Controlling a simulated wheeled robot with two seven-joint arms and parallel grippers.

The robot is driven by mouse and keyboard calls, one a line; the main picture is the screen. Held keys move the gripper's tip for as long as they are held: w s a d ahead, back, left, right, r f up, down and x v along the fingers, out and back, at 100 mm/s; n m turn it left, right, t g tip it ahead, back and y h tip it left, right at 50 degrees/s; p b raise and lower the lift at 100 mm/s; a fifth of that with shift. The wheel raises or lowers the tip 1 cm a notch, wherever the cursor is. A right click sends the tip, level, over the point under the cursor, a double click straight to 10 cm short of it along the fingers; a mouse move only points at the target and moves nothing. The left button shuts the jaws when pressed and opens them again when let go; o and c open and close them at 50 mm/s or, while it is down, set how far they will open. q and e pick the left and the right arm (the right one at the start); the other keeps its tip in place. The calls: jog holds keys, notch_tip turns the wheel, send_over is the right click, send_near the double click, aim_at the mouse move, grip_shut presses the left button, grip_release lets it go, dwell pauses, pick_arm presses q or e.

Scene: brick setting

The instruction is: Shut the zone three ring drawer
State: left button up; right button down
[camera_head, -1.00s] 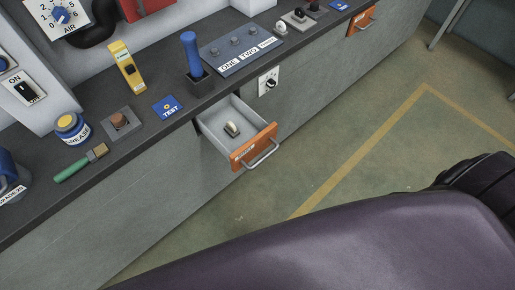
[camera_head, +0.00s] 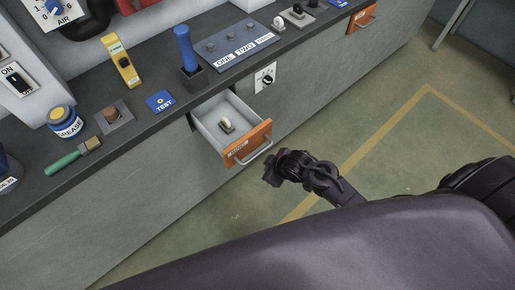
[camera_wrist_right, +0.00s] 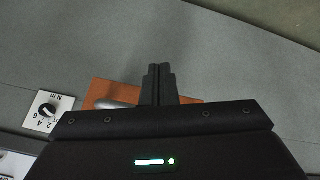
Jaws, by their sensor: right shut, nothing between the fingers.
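The drawer (camera_head: 203,136) with an orange front (camera_head: 240,147) and a metal bar handle (camera_head: 257,149) stands pulled out of the grey cabinet. A small pale rounded item on a dark base (camera_head: 228,126) lies inside it. The front's label is too small to read. My right gripper (camera_head: 271,174) is shut and empty, just outside the drawer front, to the right of and below the handle. In the right wrist view its closed fingers (camera_wrist_right: 158,70) overlap the orange front (camera_wrist_right: 188,100); contact cannot be told. My left gripper is not in view.
A dial plate (camera_head: 265,77) sits beside the drawer. Another orange-fronted drawer (camera_head: 362,18) is farther along. Floor before the cabinet is clear.

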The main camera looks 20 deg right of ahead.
notch_tip(320, 180, up, 4)
jog(key=f, duration=0.1)
jog(key=n+g+y, duration=0.2)
jog(key=n+y, duration=0.2)
jog(key=n, duration=0.9)
send_near(244, 153)
jog(key=shift+y, duration=0.3)
jog(key=x, duration=0.4)
jog(key=shift+w+d+f, duration=0.15)
jog(key=shift+f, duration=0.3)
